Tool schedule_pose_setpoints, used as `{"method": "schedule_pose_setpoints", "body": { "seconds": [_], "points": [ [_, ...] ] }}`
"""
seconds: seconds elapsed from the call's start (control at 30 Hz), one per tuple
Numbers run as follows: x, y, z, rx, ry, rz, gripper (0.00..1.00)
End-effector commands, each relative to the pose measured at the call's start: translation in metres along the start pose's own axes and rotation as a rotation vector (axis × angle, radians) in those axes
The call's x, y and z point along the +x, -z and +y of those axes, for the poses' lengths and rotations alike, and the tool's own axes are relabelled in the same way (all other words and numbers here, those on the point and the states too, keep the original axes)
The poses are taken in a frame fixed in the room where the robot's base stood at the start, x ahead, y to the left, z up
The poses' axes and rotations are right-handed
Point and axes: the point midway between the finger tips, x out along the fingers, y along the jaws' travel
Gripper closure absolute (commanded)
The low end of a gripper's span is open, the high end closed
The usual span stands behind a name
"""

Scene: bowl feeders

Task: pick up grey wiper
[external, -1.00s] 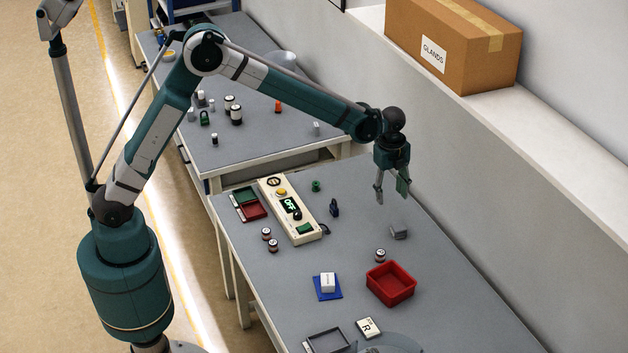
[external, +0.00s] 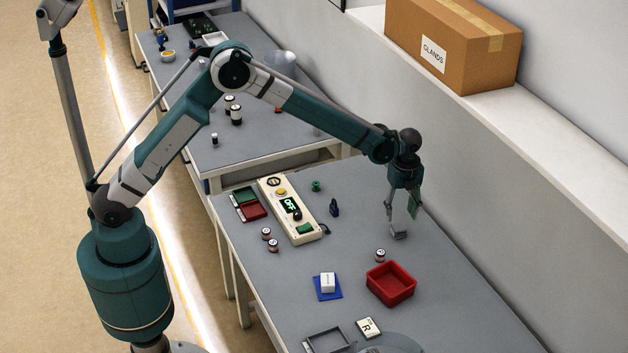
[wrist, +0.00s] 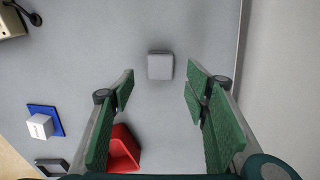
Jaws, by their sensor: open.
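The grey wiper (external: 399,233) is a small grey block lying on the table, right of the control box. In the wrist view the grey wiper (wrist: 160,66) shows as a rounded square beyond the fingertips and between their lines. My gripper (external: 403,214) is open and empty, pointing down just above the wiper.
A red tray (external: 391,284) and a small brown-and-white cylinder (external: 381,255) stand near the wiper. A white block (external: 328,282) sits on a blue pad (external: 323,294). The control box (external: 290,209) is to the left. The wall (external: 470,170) runs along the right side.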

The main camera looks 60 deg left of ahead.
Motion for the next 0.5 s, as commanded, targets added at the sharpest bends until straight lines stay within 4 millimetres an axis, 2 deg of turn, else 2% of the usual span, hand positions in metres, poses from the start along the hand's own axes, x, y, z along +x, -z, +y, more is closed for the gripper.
{"method": "schedule_pose_setpoints", "body": {
  "seconds": [0.23,0.5],
  "points": [
    [0.019,0.000,0.000,0.000,0.000,0.000,0.54],
    [0.023,0.000,0.000,0.000,0.000,0.000,0.54]
  ]
}}
